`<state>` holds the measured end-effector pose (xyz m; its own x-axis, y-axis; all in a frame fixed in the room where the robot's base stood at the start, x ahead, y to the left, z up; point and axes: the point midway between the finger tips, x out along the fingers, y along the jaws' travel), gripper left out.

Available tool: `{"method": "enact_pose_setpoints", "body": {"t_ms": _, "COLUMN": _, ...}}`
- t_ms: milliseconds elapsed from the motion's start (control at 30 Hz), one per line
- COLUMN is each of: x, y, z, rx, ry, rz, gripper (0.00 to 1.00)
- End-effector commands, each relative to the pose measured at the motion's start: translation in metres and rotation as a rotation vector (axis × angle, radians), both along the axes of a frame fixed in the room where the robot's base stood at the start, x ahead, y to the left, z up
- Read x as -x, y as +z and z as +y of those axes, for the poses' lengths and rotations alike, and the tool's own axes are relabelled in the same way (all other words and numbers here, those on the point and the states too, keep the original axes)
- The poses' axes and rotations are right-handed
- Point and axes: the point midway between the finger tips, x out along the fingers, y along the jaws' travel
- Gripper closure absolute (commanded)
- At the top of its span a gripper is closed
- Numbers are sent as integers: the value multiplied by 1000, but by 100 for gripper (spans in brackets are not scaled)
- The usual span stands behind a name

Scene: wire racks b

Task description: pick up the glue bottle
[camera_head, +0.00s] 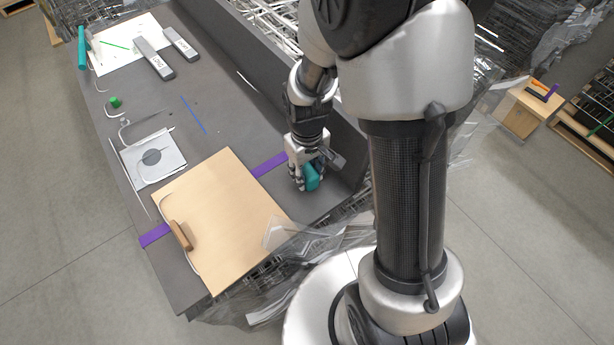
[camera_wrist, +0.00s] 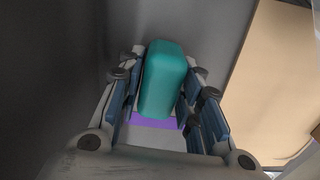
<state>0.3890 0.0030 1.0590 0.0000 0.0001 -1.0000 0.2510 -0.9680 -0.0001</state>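A teal block-shaped object (camera_head: 312,177), which I take to be the glue bottle, is at the right edge of the grey table top. My gripper (camera_head: 304,174) is down at it, fingers pointing at the table. In the wrist view the teal object (camera_wrist: 163,80) sits between the two fingers (camera_wrist: 160,90), with one finger close along each side. Whether the fingers press on it or leave a thin gap cannot be told. Its far end and underside are hidden.
A wooden board (camera_head: 225,215) with a brown handle (camera_head: 181,236) lies left of my gripper, over a purple strip (camera_head: 270,165). A dark raised wall (camera_head: 255,70) runs along the table's right side. Grey labelled blocks (camera_head: 155,58) and a teal item (camera_head: 82,47) are at the far end.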

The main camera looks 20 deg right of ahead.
Motion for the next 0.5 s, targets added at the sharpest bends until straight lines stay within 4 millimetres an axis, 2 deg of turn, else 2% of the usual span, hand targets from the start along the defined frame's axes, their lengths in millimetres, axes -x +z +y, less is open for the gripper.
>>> {"method": "enact_pose_setpoints", "body": {"t_ms": 67, "x": 0, "y": 0, "z": 0, "rx": 0, "ry": 0, "rz": 0, "gripper": 75}}
{"method": "enact_pose_setpoints", "body": {"t_ms": 433, "x": 0, "y": 0, "z": 0, "rx": 0, "ry": 0, "rz": 0, "gripper": 100}}
{"method": "enact_pose_setpoints", "body": {"t_ms": 500, "x": 0, "y": 0, "z": 0, "rx": 0, "ry": 0, "rz": -1, "gripper": 100}}
